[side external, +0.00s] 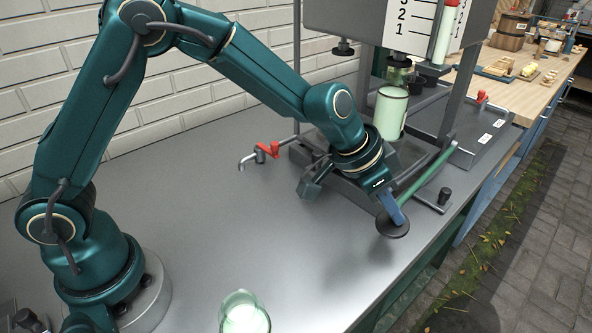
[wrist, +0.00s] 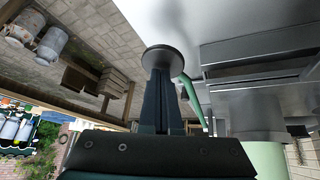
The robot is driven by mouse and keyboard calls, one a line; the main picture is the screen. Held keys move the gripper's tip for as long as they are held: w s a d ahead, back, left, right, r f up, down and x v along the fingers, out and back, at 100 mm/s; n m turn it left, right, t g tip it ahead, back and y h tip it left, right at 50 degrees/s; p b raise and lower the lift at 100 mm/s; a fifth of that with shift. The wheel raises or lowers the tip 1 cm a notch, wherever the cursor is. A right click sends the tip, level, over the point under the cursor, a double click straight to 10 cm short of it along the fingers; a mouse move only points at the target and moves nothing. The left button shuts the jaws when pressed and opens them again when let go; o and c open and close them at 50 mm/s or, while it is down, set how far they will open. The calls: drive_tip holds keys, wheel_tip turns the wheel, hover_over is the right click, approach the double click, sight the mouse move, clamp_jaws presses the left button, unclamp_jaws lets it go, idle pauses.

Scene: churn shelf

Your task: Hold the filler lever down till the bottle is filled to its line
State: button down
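The filler lever (side external: 425,173) is a green bar that slopes down toward the front and ends in a dark round pad. My gripper (side external: 396,213) is over this pad, its blue fingers close together and their tips apparently touching it. In the wrist view, the fingers (wrist: 162,75) reach the dark pad, with the green bar beside them. The bottle (side external: 391,114) stands upright under the filler spout, with pale green-white content inside. A dark band shows near its top; I cannot tell the exact level against a fill line.
A tank with a numbered scale (side external: 412,22) stands above the filler. A red-handled tap (side external: 267,151) is left of the filler base. A glass of pale liquid (side external: 244,318) stands at the front. The metal bench (side external: 230,230) between is clear.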

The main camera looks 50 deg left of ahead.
drive_tip(key=shift+r, duration=1.05)
drive_tip(key=shift+r, duration=1)
drive_tip(key=shift+r, duration=1.05)
